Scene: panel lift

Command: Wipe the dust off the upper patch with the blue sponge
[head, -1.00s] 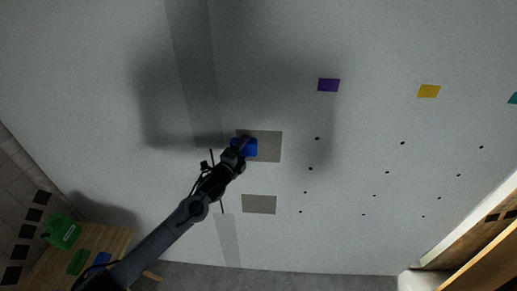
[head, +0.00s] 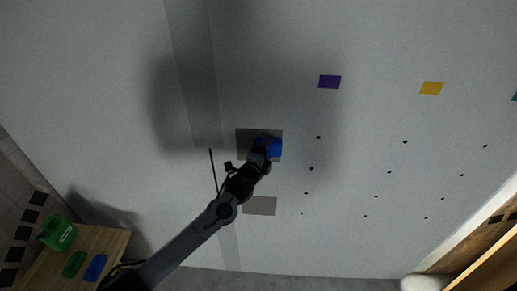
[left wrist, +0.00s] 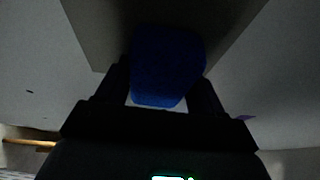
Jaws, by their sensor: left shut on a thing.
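The upper patch (head: 246,136) is a grey-brown rectangle on the pale panel; it also fills the top of the left wrist view (left wrist: 100,35). The blue sponge (head: 274,148) is over the right part of this patch. My left gripper (head: 266,153) is shut on the sponge. In the left wrist view the sponge (left wrist: 168,65) sits between the two dark fingers, against or very close to the patch; contact is hard to tell. A lower patch (head: 262,206) lies below, partly behind my left arm. My right gripper is not in view.
Purple (head: 330,82) and yellow (head: 432,88) squares and several dark dots mark the panel's right side. A wooden shelf (head: 112,241) at lower left bears a green container (head: 58,234), a green pad (head: 75,264) and a blue pad (head: 95,267). The panel's upper area is clear.

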